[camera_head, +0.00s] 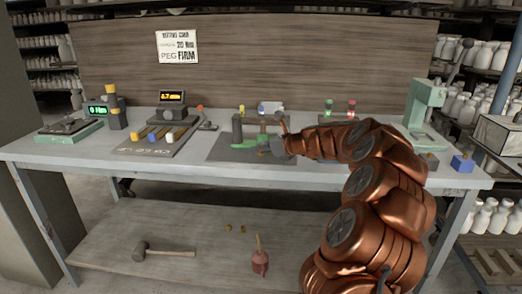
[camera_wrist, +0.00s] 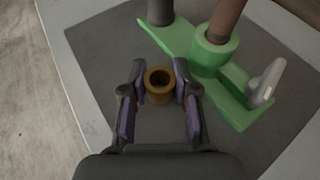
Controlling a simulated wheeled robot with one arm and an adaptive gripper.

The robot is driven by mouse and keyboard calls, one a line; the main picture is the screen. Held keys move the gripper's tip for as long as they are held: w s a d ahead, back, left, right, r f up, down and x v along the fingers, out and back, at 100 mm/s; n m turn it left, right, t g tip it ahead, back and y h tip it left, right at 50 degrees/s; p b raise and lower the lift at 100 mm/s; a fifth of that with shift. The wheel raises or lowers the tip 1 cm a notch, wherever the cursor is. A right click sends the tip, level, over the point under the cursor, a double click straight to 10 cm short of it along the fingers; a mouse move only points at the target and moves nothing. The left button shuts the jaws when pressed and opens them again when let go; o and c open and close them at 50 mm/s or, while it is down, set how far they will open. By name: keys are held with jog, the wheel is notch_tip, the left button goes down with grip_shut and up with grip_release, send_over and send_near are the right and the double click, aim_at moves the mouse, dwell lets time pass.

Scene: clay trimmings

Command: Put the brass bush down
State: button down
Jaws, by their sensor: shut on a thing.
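The brass bush (camera_wrist: 159,84) is a short golden ring with a dark bore, seen from above in the wrist view. My gripper (camera_wrist: 160,88) has one finger on each side of it and is shut on it. Below and around it is a dark grey mat (camera_wrist: 90,30); the gap between bush and mat cannot be judged. In the head view my gripper (camera_head: 278,146) is over the mat (camera_head: 225,154) at the middle of the bench, and the bush cannot be made out there.
A green fixture (camera_wrist: 232,92) with a green collar around a brown rod, a dark post (camera_wrist: 160,12) and a pale lever (camera_wrist: 265,84) stands beyond the bush. The bench (camera_head: 60,157) also carries a tray of coloured pegs (camera_head: 150,140) at left and a green press (camera_head: 425,115) at right.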

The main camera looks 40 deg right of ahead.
jog(key=c, duration=1.2)
grip_release()
jog(key=shift+f, duration=0.1)
